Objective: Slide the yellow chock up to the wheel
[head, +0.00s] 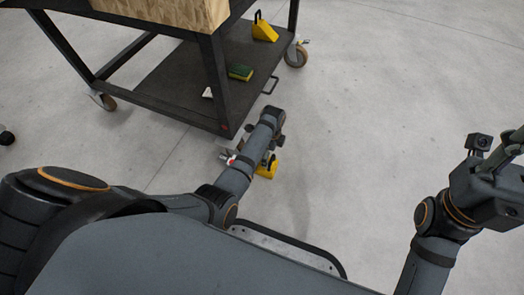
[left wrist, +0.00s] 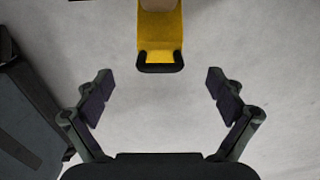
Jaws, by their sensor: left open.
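A yellow chock (head: 268,168) is on the floor near the cart's front corner, partly hidden by my left arm. In the left wrist view the yellow chock (left wrist: 160,40) has a black near edge and lies beyond my open fingers, centred between them and apart from both. My left gripper (left wrist: 160,82) is open and empty; in the head view its fingers are mostly hidden under my wrist. Cart wheels show at the left (head: 108,102) and at the back right (head: 296,56). My right gripper (head: 512,140) is at the right edge, its fingers cut off by the frame.
A black-framed cart carries a wooden block (head: 180,10) on top. On its lower shelf (head: 180,80) are a second yellow chock (head: 264,30), a green and yellow sponge (head: 240,72) and a small white item (head: 207,93). The floor to the right of the cart is clear.

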